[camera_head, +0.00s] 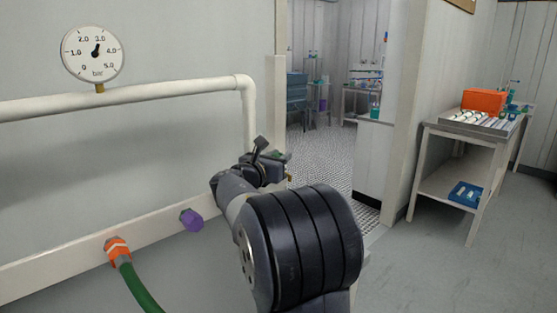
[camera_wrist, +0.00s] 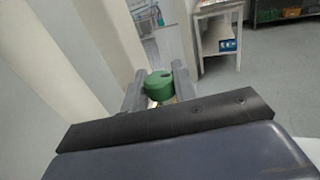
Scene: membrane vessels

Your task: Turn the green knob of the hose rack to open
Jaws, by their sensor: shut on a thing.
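The green knob (camera_wrist: 158,86) is between the two fingers of my gripper (camera_wrist: 158,90) in the wrist view. The fingers are shut on it from its left and right sides. In the head view my gripper (camera_head: 276,160) is at the right end of the hose rack (camera_head: 60,262), below the white pipe's bend, and a small bit of the green knob (camera_head: 277,154) shows there. The rest of the knob is hidden by my gripper and arm. I cannot tell from these frames how far the knob is turned.
A pressure gauge (camera_head: 92,53) sits above the white pipe (camera_head: 130,95). A green hose (camera_head: 140,290) with an orange fitting (camera_head: 117,250) and a purple plug (camera_head: 191,219) are on the rack's lower rail. A side table (camera_head: 470,132) stands at right; the floor before it is clear.

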